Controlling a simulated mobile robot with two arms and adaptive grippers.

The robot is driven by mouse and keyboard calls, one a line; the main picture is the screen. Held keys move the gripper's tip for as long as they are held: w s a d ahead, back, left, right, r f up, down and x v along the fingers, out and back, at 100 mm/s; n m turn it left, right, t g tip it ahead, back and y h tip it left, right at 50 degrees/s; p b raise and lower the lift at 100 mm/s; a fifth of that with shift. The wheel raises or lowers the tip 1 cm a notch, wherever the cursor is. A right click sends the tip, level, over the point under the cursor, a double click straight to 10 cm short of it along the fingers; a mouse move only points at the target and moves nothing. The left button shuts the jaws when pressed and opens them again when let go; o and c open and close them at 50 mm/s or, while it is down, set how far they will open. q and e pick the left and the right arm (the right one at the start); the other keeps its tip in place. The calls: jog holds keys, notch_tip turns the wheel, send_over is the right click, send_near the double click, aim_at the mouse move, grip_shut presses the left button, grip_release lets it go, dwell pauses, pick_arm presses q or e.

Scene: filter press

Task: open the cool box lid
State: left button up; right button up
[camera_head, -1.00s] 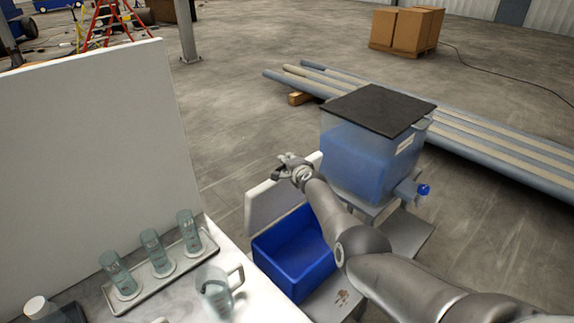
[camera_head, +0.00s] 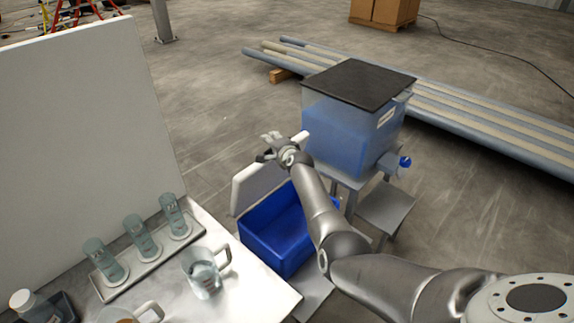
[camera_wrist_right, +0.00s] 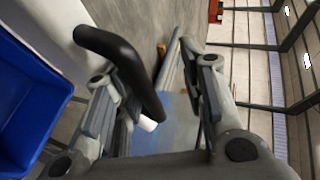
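The cool box (camera_head: 262,240) is a blue open-topped box on the floor side of the white table. Its white lid (camera_head: 250,186) stands raised at the back edge, tilted up from the box, and the blue inside shows. My right gripper (camera_head: 270,145) is at the lid's upper edge and hides part of it. In the right wrist view the fingers of my right gripper (camera_wrist_right: 155,100) are apart. A black curved handle (camera_wrist_right: 125,62) runs by the left finger; I cannot tell if it touches. The blue box interior (camera_wrist_right: 25,100) shows at the left. My left gripper is out of view.
A clear tank of blue liquid with a black cover (camera_head: 358,84) stands on a stand just right of the lid. Glass cylinders on a tray (camera_head: 140,262) and a glass jug (camera_head: 203,270) are on the white table. Long pipes (camera_head: 450,115) lie behind the tank.

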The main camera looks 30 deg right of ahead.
jog(key=s, duration=1.2)
jog(key=shift+s+a+r, duration=0.2)
jog(key=shift+a+r, duration=0.15)
jog(key=shift+a, duration=0.1)
